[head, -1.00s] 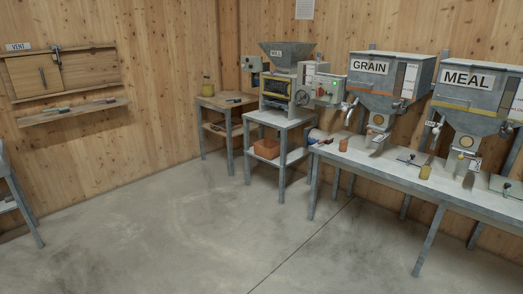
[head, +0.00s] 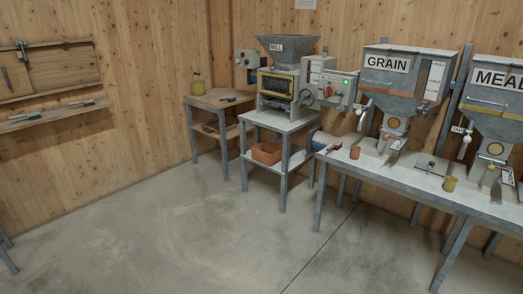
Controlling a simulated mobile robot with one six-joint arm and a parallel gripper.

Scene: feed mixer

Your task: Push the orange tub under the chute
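An orange, open-topped box-like tub (head: 267,153) stands on the lower shelf of the mill's stand (head: 280,121), below the machine marked MILL (head: 287,80). A smaller orange cup (head: 355,152) stands on the long bench, to the left of the outlet under the grain hopper (head: 402,75). A sloping metal chute (head: 394,157) shows under the grain hopper. Whether the mill has a chute above the tub is too small to tell. I cannot tell for certain which orange container is the tub of the task. My gripper is not in view.
The long bench (head: 415,184) runs to the right edge, with a yellow cup (head: 449,184) and the meal hopper (head: 495,100). A wooden table (head: 220,102) stands left of the mill. The concrete floor (head: 190,230) in front is clear.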

